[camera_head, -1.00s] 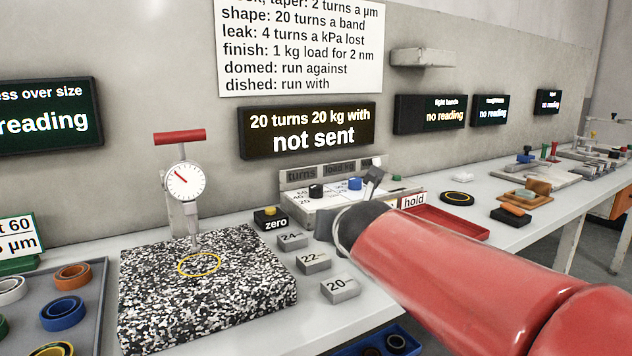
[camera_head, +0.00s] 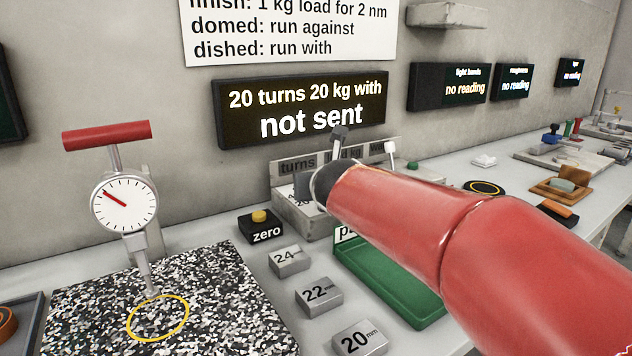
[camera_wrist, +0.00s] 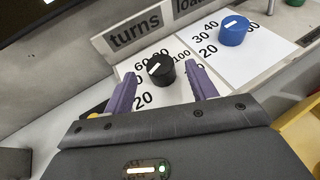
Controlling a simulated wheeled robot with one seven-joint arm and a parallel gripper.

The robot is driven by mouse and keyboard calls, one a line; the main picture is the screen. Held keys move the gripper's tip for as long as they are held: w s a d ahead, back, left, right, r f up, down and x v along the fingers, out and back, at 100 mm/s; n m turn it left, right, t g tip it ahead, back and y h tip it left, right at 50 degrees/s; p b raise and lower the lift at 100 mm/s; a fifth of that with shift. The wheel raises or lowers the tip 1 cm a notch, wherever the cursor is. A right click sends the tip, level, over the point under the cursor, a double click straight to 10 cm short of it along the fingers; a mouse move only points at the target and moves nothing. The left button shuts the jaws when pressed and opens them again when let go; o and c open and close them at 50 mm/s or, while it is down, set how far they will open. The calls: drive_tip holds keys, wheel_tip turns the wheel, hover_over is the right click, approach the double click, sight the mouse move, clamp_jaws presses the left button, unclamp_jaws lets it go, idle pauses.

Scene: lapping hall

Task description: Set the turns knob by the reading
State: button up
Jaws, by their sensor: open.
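The turns knob (camera_wrist: 160,68) is black with a white pointer mark and sits on a white numbered panel under the label "turns" in the wrist view. My gripper (camera_wrist: 162,88) is open, with its purple fingers on either side of the knob's near part; I cannot tell whether they touch it. In the head view my red arm hides the knob and most of the panel box (camera_head: 300,212). The display (camera_head: 300,108) reads "20 turns 20 kg with" and "not sent". The dial gauge (camera_head: 124,204) has a red needle pointing up-left.
A blue knob (camera_wrist: 234,30) sits right of the turns knob. The zero box (camera_head: 262,228), blocks marked 24, 22 and 20, and a green tray (camera_head: 385,275) lie near the panel. A speckled plate (camera_head: 215,300) fills the front left. A wall sign (camera_head: 290,30) shows above.

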drive_tip(key=x, duration=0.4)
drive_tip(key=shift+w, duration=0.1)
drive_tip(key=c, duration=1)
drive_tip(key=shift+f, duration=0.15)
drive_tip(key=shift+b, duration=0.55)
